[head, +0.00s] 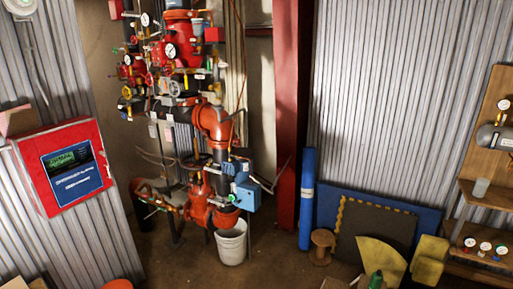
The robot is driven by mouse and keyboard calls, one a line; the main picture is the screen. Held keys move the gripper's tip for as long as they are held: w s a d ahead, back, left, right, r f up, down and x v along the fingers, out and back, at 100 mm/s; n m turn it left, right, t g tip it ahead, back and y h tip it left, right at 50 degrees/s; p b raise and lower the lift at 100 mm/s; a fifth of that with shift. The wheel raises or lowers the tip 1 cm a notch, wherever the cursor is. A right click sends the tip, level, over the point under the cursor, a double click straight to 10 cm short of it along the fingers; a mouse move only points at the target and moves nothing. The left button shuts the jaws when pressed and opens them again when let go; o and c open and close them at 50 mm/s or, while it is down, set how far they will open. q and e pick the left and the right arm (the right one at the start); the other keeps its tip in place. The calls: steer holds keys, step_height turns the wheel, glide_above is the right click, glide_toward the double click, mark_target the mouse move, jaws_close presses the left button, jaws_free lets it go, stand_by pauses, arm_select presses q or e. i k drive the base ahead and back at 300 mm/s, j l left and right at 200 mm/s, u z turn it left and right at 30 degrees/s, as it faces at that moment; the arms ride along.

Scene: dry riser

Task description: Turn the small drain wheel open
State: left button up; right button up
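The red and black riser pipework (212,125) stands in the back corner, with gauges, valves and small handwheels on it. I cannot tell which small wheel is the drain wheel, nor whether any is open. A white bucket (231,243) stands on the floor below the lower pipe end. Neither of my grippers shows in the head view.
A red panel box (64,165) with a blue sheet hangs on the left wall. A red column (287,110) and a blue roll (307,195) stand right of the riser. Boards (375,225) lean against the right wall, beside a wooden shelf (480,196). The brown floor (180,265) before the riser is clear.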

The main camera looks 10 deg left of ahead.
mark_target(133, 82)
steer(key=i+j+u, duration=0.2)
steer(key=i, duration=0.55)
steer(key=i+j+u, duration=0.1)
steer(key=i+u, duration=0.15)
steer(key=i, duration=0.55)
